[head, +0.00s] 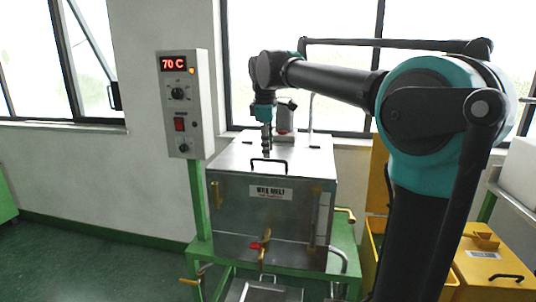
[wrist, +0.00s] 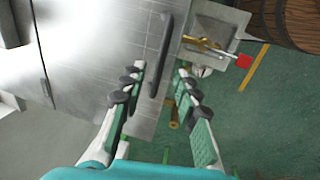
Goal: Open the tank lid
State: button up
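The metal wax tank (head: 235,205) stands on a green frame, and its flat silver lid (head: 315,148) lies closed on top. A black bar handle (head: 268,160) sits near the lid's front edge. My gripper (head: 266,150) points down over the lid, just behind the handle in the head view. In the wrist view the two fingers of my gripper (wrist: 157,76) are apart with nothing between the pads. The handle (wrist: 163,55) shows beyond the fingertips, between them in the picture. Whether the fingers touch anything is not clear. The lid (wrist: 100,45) fills the wrist view's left side.
A control box (head: 180,105) reading 70 C stands on a post left of the tank. A red-handled valve (head: 256,245) is on the tank's front, above a metal tray (wrist: 222,27). Yellow containers (head: 495,270) stand at right. A wooden barrel (wrist: 290,18) shows in the wrist view.

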jog(key=shift+w+f, duration=0.15)
jog(key=shift+f, duration=0.55)
jog(key=shift+w+f, duration=0.15)
jog(key=shift+f, duration=0.5)
grip_shut()
